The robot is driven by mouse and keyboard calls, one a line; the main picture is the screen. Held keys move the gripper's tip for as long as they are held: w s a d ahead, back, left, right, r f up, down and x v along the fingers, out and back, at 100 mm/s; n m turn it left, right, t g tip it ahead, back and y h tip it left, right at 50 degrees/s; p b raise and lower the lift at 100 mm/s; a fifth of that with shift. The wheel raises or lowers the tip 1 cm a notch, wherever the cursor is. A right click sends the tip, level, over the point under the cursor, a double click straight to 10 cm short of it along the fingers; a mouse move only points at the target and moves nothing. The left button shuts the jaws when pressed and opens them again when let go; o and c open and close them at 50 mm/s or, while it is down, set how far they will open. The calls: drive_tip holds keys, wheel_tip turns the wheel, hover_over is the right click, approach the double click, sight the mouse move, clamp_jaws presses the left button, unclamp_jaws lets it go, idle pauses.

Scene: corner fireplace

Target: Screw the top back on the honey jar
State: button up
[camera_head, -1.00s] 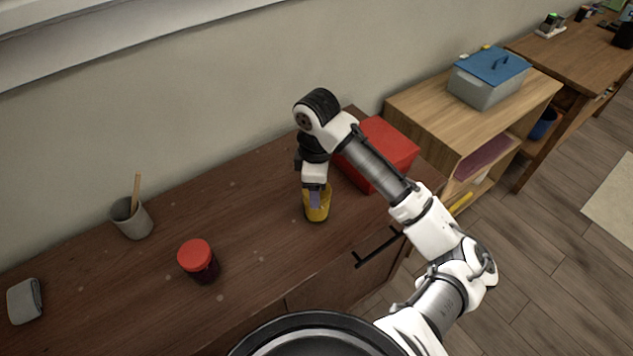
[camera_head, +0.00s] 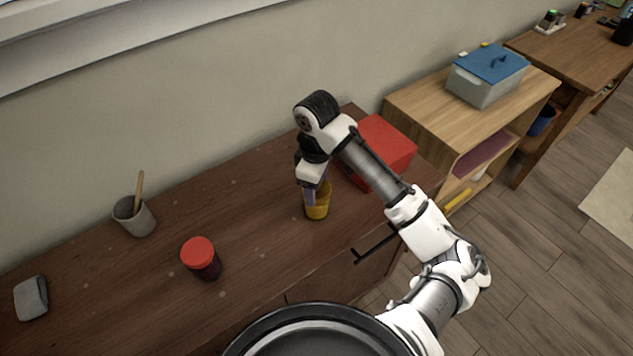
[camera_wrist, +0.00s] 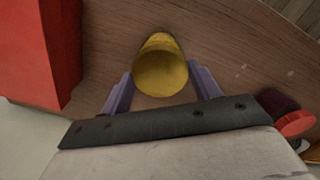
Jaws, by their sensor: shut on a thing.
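The yellow honey jar (camera_head: 318,212) stands upright on the dark wooden cabinet top, below my gripper (camera_head: 312,192). In the wrist view, the jar's round yellow top (camera_wrist: 160,74) faces the camera between the two purple fingers of my gripper (camera_wrist: 162,88). The fingers are shut on the top, one on each side. More yellow of the jar shows just behind the top. I cannot tell from these views how tightly the top sits on the jar. The fingers hide part of the jar in the head view.
A red box (camera_head: 382,150) stands close behind and right of the jar. A dark jar with a red lid (camera_head: 198,250), a grey cup with a wooden stick (camera_head: 136,217) and a grey cloth-like item (camera_head: 31,298) stand to the left. The surface between is clear.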

drive_tip(key=shift+m, duration=1.5)
drive_tip(key=shift+m, duration=1.5)
drive_tip(key=shift+m, duration=1.5)
drive_tip(key=o, duration=1.4)
drive_tip(key=shift+o, duration=0.2)
